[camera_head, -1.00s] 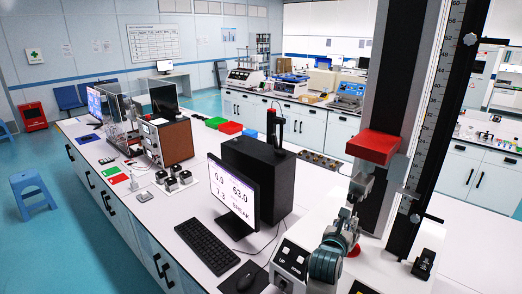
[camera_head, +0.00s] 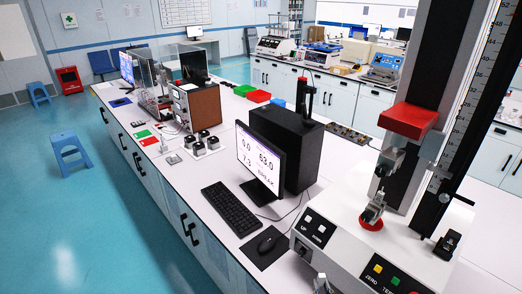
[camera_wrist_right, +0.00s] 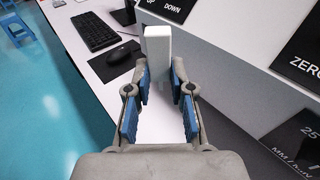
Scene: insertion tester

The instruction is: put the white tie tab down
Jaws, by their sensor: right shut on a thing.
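The white tie tab (camera_wrist_right: 158,50) is a plain white block, held upright between the blue-padded fingertips of my right gripper (camera_wrist_right: 160,78) in the right wrist view. The gripper is shut on it, beside the front of the tester base. My left gripper is out of view.
The tester (camera_head: 345,245) has a red block (camera_head: 408,120) above its grey clamps. A mouse (camera_head: 268,243) on a dark mat, a keyboard (camera_head: 231,211) and a monitor (camera_head: 259,163) stand left of it. Bare white bench top (camera_wrist_right: 85,50) lies around the keyboard.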

